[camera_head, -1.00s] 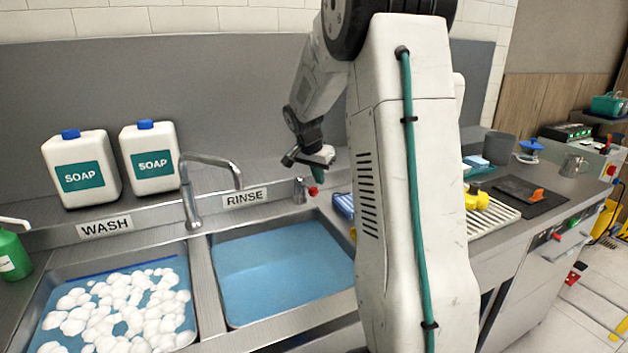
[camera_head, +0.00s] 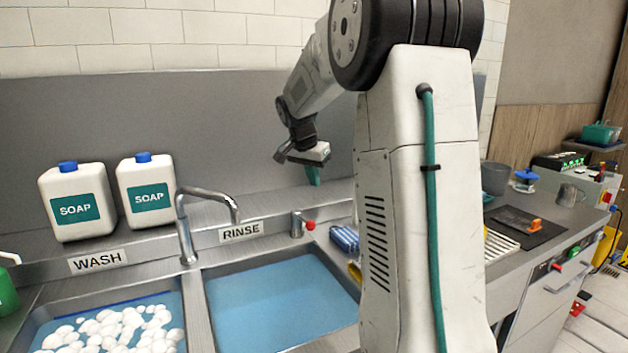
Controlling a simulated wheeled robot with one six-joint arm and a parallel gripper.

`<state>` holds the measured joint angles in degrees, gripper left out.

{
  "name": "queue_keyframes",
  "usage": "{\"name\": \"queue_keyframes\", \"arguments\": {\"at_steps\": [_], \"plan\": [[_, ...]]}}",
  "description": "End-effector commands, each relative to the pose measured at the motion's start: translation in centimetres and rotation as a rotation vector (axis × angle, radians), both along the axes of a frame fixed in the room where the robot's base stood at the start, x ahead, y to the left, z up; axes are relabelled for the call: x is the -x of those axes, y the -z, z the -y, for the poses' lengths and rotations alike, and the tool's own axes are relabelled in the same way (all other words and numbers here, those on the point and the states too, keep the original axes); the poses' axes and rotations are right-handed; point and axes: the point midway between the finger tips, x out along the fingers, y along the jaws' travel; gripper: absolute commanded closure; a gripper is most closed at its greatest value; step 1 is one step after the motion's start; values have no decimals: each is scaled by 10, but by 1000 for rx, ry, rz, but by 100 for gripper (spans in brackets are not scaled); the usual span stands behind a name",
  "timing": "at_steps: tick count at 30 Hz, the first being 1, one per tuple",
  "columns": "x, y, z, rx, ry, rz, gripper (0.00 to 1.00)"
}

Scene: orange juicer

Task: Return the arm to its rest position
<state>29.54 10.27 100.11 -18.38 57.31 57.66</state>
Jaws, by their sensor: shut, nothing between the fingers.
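My arm stands in the middle of the view, its white column-like link hiding part of the counter behind it. The forearm reaches back and left from the black shoulder joint. My gripper (camera_head: 313,177) hangs at its end with teal fingers pointing down, in front of the grey back panel and above the tap with the red knob in the picture. It is shut, and nothing shows in it. It appears apart from the counter and the sinks.
The rinse sink (camera_head: 206,318) holds blue water, the wash sink (camera_head: 187,325) foam. A curved faucet (camera_head: 187,235) stands between them. Two soap jugs (camera_head: 75,205) (camera_head: 148,193) stand behind. A blue striped item (camera_head: 344,239) lies right of the red-knobbed tap (camera_head: 297,226). A grey cup (camera_head: 494,178) stands right.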

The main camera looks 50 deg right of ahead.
Motion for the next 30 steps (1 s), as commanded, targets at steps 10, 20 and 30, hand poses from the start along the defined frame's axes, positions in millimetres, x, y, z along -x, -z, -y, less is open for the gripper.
{"name": "queue_keyframes", "arguments": {"at_steps": [10, 20, 30], "plan": [[0, 0, 0, 0, -3, -1, 100], [42, 29, -41, -98, -288, -180, 100], [141, 25, -183, -217, -781, -293, 100]]}}
